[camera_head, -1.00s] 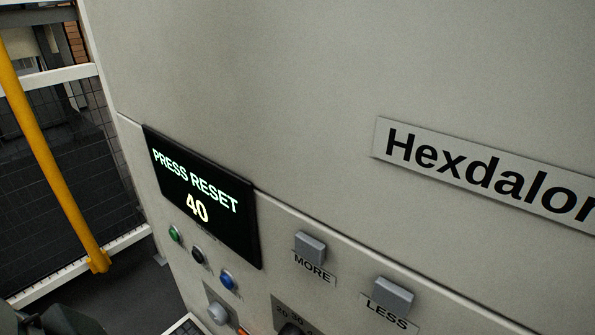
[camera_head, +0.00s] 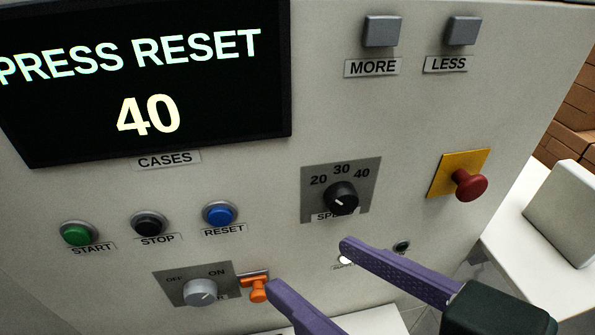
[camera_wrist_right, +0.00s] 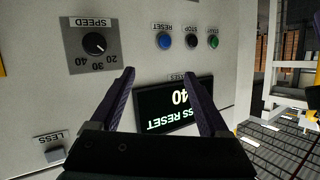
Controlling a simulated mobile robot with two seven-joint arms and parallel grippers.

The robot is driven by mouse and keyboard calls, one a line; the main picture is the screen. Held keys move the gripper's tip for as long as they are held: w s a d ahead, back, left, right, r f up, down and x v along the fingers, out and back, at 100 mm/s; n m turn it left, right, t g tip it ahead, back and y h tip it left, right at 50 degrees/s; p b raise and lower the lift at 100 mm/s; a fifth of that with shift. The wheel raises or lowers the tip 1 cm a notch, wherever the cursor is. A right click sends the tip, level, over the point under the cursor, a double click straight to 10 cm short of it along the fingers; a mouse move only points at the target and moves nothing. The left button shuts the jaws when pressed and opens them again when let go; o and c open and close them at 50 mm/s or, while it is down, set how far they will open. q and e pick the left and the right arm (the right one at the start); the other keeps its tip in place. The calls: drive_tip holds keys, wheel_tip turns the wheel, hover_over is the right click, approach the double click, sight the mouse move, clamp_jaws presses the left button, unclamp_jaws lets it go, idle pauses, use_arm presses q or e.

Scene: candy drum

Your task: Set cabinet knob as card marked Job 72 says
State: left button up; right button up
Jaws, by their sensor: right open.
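The cabinet's black speed knob (camera_head: 341,198) sits on a grey plate marked 20, 30 and 40. Its white pointer appears turned toward 20; the knob also shows upside down in the right wrist view (camera_wrist_right: 95,43). A grey OFF/ON knob (camera_head: 201,293) is lower left. My right gripper (camera_head: 308,268) has purple fingers, open and empty, below the speed knob in the head view. In the right wrist view its fingers (camera_wrist_right: 155,73) reach toward the panel, beside the speed knob and not around it. No card marked Job 72 is in view. My left gripper is not in view.
The display (camera_head: 145,85) reads PRESS RESET and 40. START (camera_head: 77,235), STOP (camera_head: 149,223) and RESET (camera_head: 220,215) buttons line the left. MORE (camera_head: 381,32) and LESS (camera_head: 462,32) are above. A red mushroom button (camera_head: 469,185) and an orange part (camera_head: 256,288) stick out.

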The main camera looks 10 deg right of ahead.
wheel_tip(320, 180, down, 5)
drive_tip(key=w+d+m+t+h+b, duration=0.1)
drive_tip(key=d+m+t+h+b, duration=0.1)
drive_tip(key=t+b, duration=0.25)
drive_tip(key=m+t+h+b, duration=0.1)
drive_tip(key=m+h+b, duration=0.1)
drive_tip(key=m+h, duration=0.15)
approach(345, 206)
drive_tip(key=w, duration=0.2)
drive_tip(key=w+p, duration=0.1)
drive_tip(key=w, duration=0.3)
drive_tip(key=shift+w+a+p, duration=0.25)
drive_tip(key=shift+a+p, duration=0.1)
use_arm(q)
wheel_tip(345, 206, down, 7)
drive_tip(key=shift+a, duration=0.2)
use_arm(e)
drive_tip(key=shift+w+a+f, duration=0.1)
drive_tip(key=shift+w+f, duration=0.05)
drive_tip(key=shift+w, duration=0.55)
drive_tip(key=shift+c, duration=0.2)
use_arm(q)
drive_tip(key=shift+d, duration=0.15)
use_arm(e)
clamp_jaws()
